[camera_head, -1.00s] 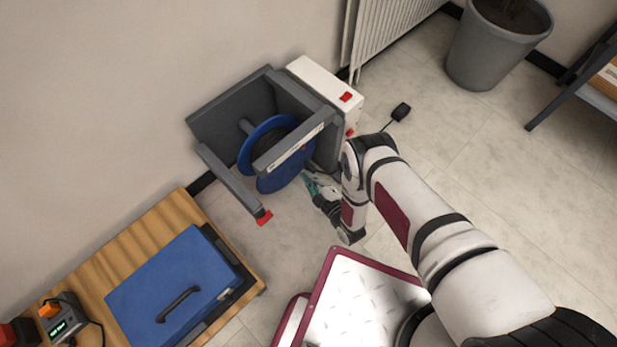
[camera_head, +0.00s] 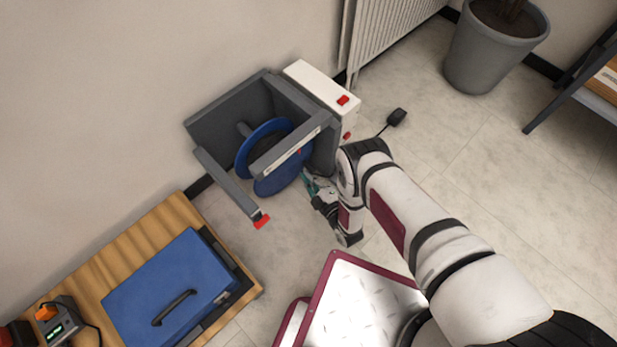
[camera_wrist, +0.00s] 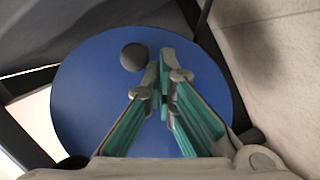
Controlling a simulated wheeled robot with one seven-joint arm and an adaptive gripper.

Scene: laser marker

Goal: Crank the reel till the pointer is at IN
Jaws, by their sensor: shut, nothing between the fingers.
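The blue reel (camera_head: 285,176) sits in a dark grey frame (camera_head: 222,118) against the wall. A pale scale strip (camera_head: 291,151) with a small red pointer (camera_head: 299,152) runs along the frame's front bar; its lettering is too small to read. In the wrist view the reel's blue disc (camera_wrist: 90,95) fills the middle, with a dark round crank knob (camera_wrist: 134,57) on it. My gripper (camera_wrist: 163,68) is shut and empty, its tips just right of the knob; I cannot tell whether they touch it. In the head view my gripper (camera_head: 308,180) is at the reel's right edge, partly hidden by my arm.
A white box with a red switch (camera_head: 342,100) adjoins the frame's right side. A red-tipped bar (camera_head: 261,221) sticks out at front left. A wooden table with a blue case (camera_head: 170,285) stands lower left. A black pedal (camera_head: 397,116) lies on open floor.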

